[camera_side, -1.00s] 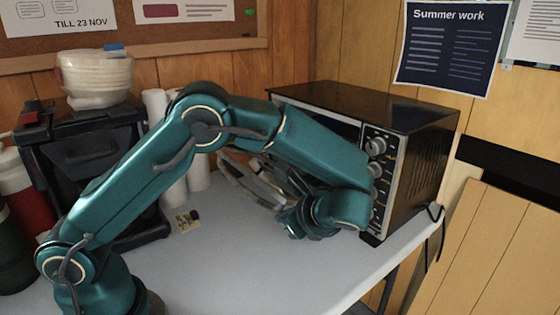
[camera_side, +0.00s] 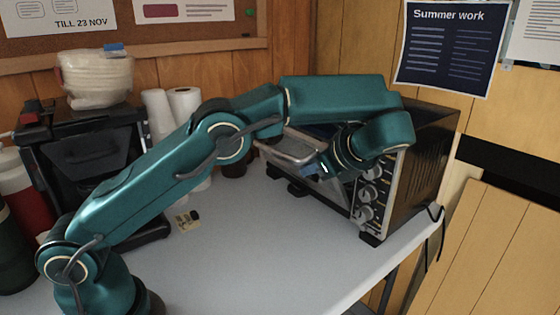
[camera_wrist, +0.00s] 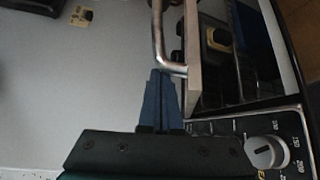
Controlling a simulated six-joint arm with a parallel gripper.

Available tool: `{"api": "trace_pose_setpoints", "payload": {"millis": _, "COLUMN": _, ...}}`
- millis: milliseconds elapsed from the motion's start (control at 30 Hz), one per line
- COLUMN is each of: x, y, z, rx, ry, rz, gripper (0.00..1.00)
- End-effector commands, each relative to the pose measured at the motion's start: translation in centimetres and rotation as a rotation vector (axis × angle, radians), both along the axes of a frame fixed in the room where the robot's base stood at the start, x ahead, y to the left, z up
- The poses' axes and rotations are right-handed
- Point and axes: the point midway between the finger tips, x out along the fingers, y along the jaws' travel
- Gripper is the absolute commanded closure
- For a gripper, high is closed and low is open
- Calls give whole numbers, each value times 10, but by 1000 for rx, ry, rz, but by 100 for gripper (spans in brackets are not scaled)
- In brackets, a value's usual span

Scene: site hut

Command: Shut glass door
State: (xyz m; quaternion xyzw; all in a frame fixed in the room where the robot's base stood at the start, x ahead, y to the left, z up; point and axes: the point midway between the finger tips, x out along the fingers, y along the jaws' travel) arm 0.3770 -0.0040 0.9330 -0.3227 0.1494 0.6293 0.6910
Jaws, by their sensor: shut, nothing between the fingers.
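A black toaster oven (camera_side: 428,135) stands at the table's right, with its glass door (camera_side: 312,138) partly open and tilted up. The door's metal handle (camera_side: 285,158) shows in the side view, and the handle (camera_wrist: 158,38) and the door's edge (camera_wrist: 194,75) show in the wrist view. My gripper (camera_side: 318,172) is shut and empty on the outer side of the door. In the wrist view its blue fingertips (camera_wrist: 161,76) are at the handle's near end, touching or almost touching it. My arm hides part of the oven's front.
A knob panel (camera_side: 370,190) runs down the oven's right side. A black machine (camera_side: 85,160) with stacked bowls (camera_side: 95,78) stands at the left. White rolls (camera_side: 183,103) stand behind my arm. The table's front (camera_side: 270,255) is clear.

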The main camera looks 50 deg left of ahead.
Motion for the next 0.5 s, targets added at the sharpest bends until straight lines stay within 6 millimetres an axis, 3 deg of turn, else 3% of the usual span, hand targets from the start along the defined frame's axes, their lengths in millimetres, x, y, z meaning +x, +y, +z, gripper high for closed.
{"api": "trace_pose_setpoints", "payload": {"millis": 500, "x": 15, "y": 0, "z": 10, "rx": 1, "ry": -2, "rz": 1, "gripper": 100}}
